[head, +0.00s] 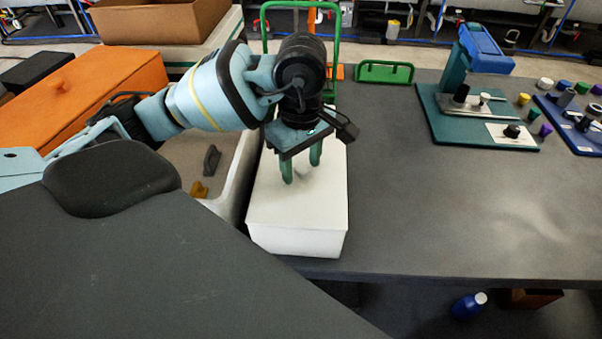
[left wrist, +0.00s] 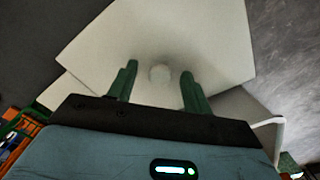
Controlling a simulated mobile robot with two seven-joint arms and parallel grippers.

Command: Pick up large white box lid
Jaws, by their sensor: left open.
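The large white box (head: 297,243) stands near the front edge of the dark table, with its flat white lid (head: 325,205) on top. My left gripper (head: 301,172) points down over the lid, open, with its green fingers apart. I cannot tell whether the fingertips touch the lid. The arm hides the back of the box in the head view. My right gripper is not in view.
A white tub (head: 222,200) with small dark and brown pieces stands left of the box, near an orange box (head: 85,100). A green rack (head: 385,73) is behind. A teal stand (head: 480,130) and small coloured caps are at right. The table between is clear.

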